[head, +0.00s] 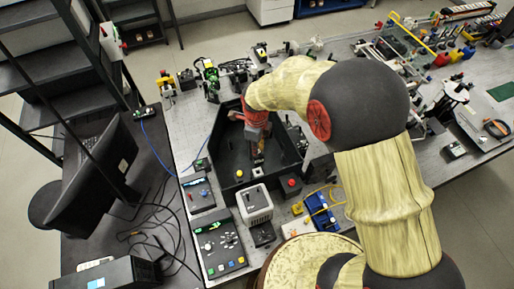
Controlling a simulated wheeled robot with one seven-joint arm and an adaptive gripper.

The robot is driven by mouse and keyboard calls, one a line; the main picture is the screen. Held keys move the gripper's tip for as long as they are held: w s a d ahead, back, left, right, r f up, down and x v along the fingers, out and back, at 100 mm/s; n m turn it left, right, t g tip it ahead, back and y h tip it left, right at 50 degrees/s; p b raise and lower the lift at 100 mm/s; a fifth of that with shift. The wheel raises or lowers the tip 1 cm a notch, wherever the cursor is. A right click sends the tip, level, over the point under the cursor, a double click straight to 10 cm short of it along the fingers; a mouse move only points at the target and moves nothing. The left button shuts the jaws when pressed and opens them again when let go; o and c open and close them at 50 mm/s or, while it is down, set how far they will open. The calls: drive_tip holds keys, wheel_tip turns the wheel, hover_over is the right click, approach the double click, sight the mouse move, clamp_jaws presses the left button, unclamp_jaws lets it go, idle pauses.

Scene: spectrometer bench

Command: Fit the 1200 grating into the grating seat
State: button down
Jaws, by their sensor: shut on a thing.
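My gripper (257,152) points down into an open black box-like housing (219,168) on the bench. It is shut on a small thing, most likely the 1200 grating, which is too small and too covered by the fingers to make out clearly. The thing's label cannot be read. The grating seat cannot be told apart in the dark inside of the housing. I cannot tell whether the held thing touches anything below it.
A pale box-shaped device (256,203) stands just in front of the housing, with a panel of colored buttons (219,243) to its left. A red button box (291,184) is at the right. Crowded equipment lines the back. A monitor (103,165) stands on the dark desk at left.

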sight(256, 159)
drive_tip(key=shift+a+f+b, duration=0.1)
drive_tip(key=shift+f+b, duration=1.55)
drive_tip(key=shift+f, duration=0.9)
drive_tip(key=shift+f+b, duration=0.3)
drive_tip(key=shift+f, duration=0.05)
drive_tip(key=shift+f+b, duration=0.65)
drive_tip(key=shift+f, duration=0.35)
drive_tip(key=c, duration=1.7)
unclamp_jaws()
drive_tip(key=shift+c, duration=0.2)
drive_tip(key=shift+r, duration=0.1)
wheel_tip(256, 159, up, 12)
drive_tip(key=shift+f, duration=0.1)
